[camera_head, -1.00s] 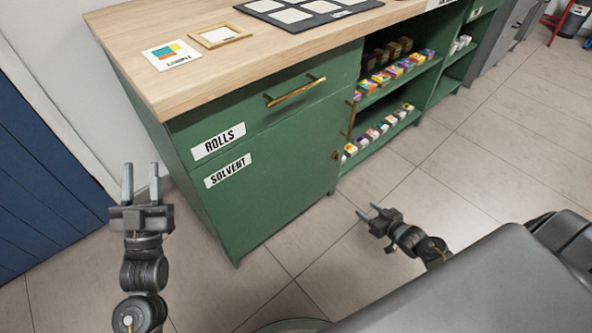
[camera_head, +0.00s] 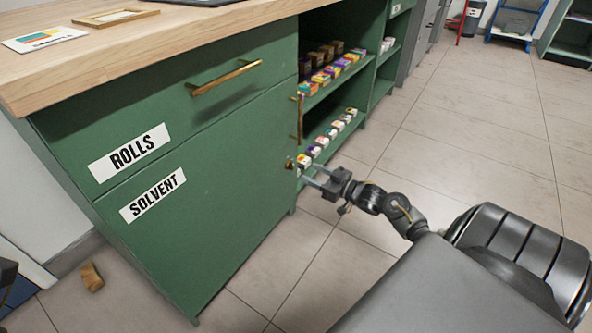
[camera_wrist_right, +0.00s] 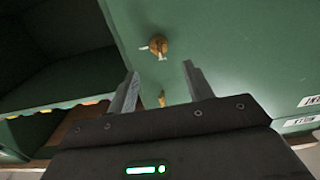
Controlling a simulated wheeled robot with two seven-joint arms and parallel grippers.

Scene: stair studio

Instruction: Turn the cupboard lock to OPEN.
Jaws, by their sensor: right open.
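The cupboard lock is a small brass knob (camera_head: 290,163) at the right edge of the green SOLVENT door (camera_head: 215,190). In the right wrist view the brass lock (camera_wrist_right: 158,44) has small pale marks beside it, too small to read, so I cannot tell its setting. My right gripper (camera_head: 309,177) is open and empty just right of the lock. In the right wrist view its open fingers (camera_wrist_right: 162,84) point towards the door, with the lock beyond the gap. A smaller brass piece (camera_wrist_right: 162,99) shows between the fingers. My left gripper is out of view.
A vertical brass handle (camera_head: 299,117) is above the lock, and a drawer handle (camera_head: 226,77) is higher left. Open shelves (camera_head: 345,95) with small boxes are to the right. A wooden block (camera_head: 92,277) lies on the floor at left. The floor on the right is clear.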

